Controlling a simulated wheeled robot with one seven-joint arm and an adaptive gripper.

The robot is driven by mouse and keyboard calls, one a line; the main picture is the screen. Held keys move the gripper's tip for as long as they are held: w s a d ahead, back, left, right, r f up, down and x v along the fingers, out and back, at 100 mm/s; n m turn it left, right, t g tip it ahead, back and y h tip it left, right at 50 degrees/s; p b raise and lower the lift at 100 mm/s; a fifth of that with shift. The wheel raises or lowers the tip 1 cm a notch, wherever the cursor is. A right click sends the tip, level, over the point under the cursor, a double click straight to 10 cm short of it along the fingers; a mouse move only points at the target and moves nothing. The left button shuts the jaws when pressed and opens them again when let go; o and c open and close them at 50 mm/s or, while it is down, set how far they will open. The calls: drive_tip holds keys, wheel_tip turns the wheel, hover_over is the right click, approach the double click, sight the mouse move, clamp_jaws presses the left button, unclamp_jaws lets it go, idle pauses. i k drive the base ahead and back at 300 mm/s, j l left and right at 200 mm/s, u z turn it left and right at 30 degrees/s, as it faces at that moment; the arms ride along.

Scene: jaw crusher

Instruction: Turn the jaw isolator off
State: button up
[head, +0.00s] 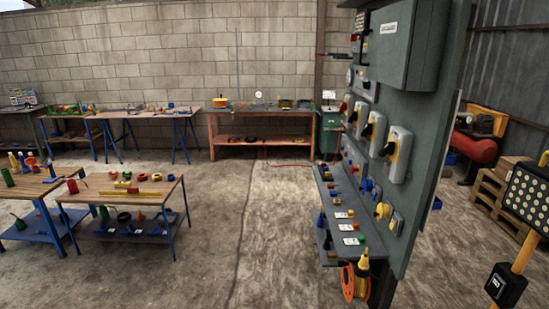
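A grey control panel (428,112) stands upright at the right, seen at a steep angle. On its face is a row of light grey isolator boxes. The nearest box (399,154) has a dark rotary handle on a yellow plate. Another similar box (374,133) is just beyond it, with a black handle on yellow. Farther boxes are small and partly overlapped, and one shows a red handle. Labels are too small to read, so I cannot tell which is the jaw isolator or its handle setting. My gripper is not in view.
A narrow shelf (340,222) with small parts and cards juts from the panel's lower front. An orange cable reel (354,281) is below it. Workbenches (125,193) stand left and along the back wall. Pallets (494,190) and a yellow lamp stand are right. Open concrete floor lies centre.

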sight(353, 116)
drive_tip(key=i, duration=2.05)
drive_tip(key=i+z, duration=0.1)
drive_tip(key=i, duration=0.4)
drive_tip(key=i+j+z, duration=0.1)
drive_tip(key=i, duration=0.4)
drive_tip(key=i+j+z, duration=0.15)
drive_tip(key=i, duration=0.35)
